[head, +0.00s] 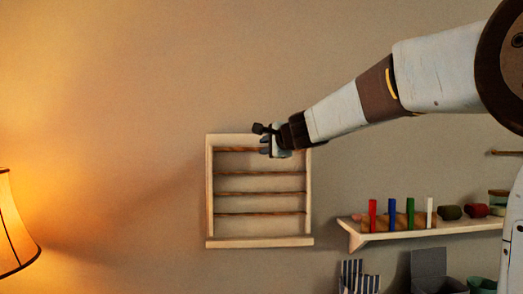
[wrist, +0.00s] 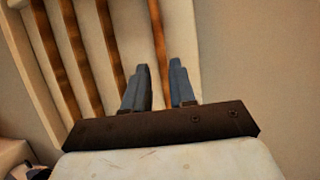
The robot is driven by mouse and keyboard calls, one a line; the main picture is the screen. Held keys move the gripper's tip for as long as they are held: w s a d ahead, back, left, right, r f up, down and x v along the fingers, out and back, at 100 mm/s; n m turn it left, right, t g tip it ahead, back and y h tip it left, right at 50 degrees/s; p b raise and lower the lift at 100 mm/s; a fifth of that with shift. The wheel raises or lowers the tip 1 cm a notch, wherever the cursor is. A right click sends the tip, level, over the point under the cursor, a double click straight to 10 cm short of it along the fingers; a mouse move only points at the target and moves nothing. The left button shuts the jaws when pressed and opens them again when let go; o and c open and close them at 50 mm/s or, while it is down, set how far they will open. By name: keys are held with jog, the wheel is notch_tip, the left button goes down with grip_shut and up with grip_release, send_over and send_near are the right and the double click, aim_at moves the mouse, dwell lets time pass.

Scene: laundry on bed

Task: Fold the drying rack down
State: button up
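The drying rack (head: 209,190) is a pale wooden frame with several brown bars, standing flat against the wall in the head view. It also shows in the wrist view (wrist: 100,15), with its bars running up the picture. My gripper (head: 266,142) is at the rack's top right, in front of the top bar (head: 235,149). In the wrist view, my gripper (wrist: 159,68) has its two grey-blue fingers apart, and the bar nearest the rack's right edge there (wrist: 156,30) shows between them. I cannot tell whether the fingers touch the bar or how deep they reach around it.
A wall shelf (head: 430,231) right of the rack holds red, blue, green and white upright items and several small pots. Below it are a striped item (head: 358,276) and a grey box (head: 432,270). A lit lamp (head: 12,230) stands at far left. The wall between lamp and rack is clear.

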aim_at(257, 150)
jog(key=shift+x, duration=2.6)
jog(key=shift+c, duration=0.5)
grip_shut()
